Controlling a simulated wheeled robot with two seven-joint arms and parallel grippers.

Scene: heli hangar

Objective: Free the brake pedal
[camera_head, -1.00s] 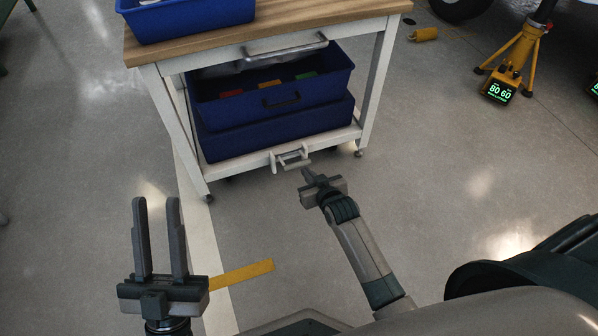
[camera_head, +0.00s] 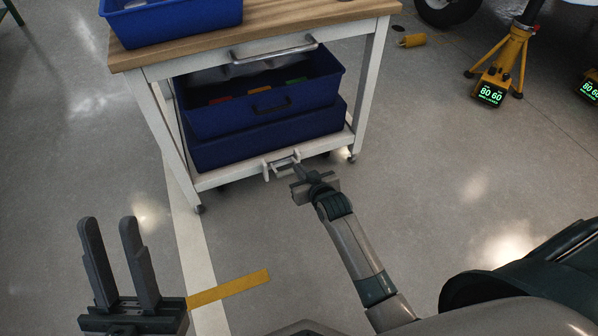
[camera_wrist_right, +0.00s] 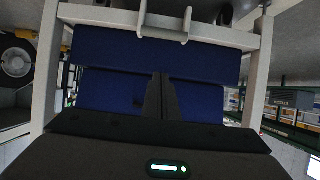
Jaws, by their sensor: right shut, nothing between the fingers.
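The brake pedal (camera_head: 281,165) is a pale metal bracket on the front lower rail of a white cart (camera_head: 370,95). It also shows at the top of the right wrist view (camera_wrist_right: 163,34). My right gripper (camera_head: 298,167) is shut and empty, its fingertips right beside the pedal's right side in the head view. I cannot tell whether they touch it. In the right wrist view the closed fingers (camera_wrist_right: 160,78) point toward the cart front, below the pedal in the picture. My left gripper (camera_head: 108,220) is open and empty at the lower left, away from the cart.
Blue bins (camera_head: 270,125) fill the cart's lower shelf; another blue bin (camera_head: 170,20) sits on its wooden top (camera_head: 270,25). A drawer handle (camera_head: 275,50) sticks out in front. A yellow jack stand (camera_head: 505,60) stands at the right. The floor before the cart is clear.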

